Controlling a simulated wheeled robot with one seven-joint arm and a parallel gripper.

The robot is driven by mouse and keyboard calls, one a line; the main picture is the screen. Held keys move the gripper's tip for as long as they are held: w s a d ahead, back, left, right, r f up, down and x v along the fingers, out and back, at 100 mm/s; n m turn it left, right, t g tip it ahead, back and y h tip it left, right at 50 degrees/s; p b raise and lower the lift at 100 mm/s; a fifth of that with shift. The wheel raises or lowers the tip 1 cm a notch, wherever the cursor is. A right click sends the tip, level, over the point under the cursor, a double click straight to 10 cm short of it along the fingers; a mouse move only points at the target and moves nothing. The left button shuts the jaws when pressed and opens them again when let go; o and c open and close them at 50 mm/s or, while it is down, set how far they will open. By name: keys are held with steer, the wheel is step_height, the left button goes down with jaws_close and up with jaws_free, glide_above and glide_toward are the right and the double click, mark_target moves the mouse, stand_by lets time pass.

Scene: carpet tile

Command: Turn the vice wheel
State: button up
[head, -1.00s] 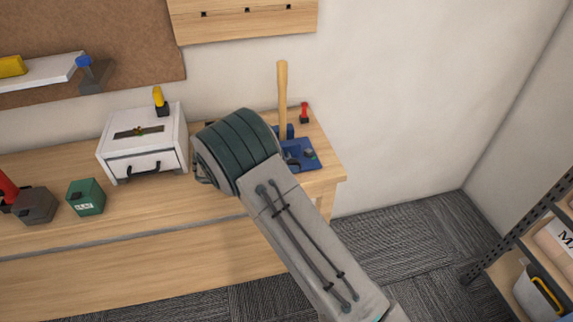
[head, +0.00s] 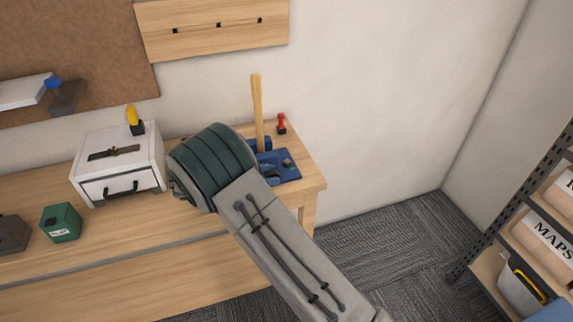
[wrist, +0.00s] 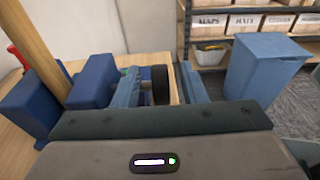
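The blue vice (head: 287,166) stands at the right end of the wooden bench, partly hidden by my arm in the head view. In the wrist view its blue body (wrist: 92,82) is at the left. A dark round wheel (wrist: 160,85) is in the middle of the wrist view. My gripper (wrist: 160,86) has its two blue-grey fingers apart, one on each side of the wheel. I cannot tell whether either finger touches it.
A wooden handle (head: 257,110) rises beside the vice, with a small red-topped item (head: 281,124) near it. A white drawer box (head: 118,163) and a green box (head: 61,222) stand left on the bench. A shelf (head: 500,262) with bins is at right.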

step_height(320, 180, up, 3)
steer(key=shift+r, duration=0.2)
steer(key=s+d+r, duration=0.1)
steer(key=d+r, duration=0.2)
steer(key=d, duration=0.2)
steer(key=s+d+r+b, duration=0.1)
steer(key=d+r, duration=0.2)
steer(key=d, duration=0.3)
steer(key=shift+s+d+r, duration=0.2)
steer(key=shift+s+r, duration=0.1)
steer(key=shift+s, duration=0.1)
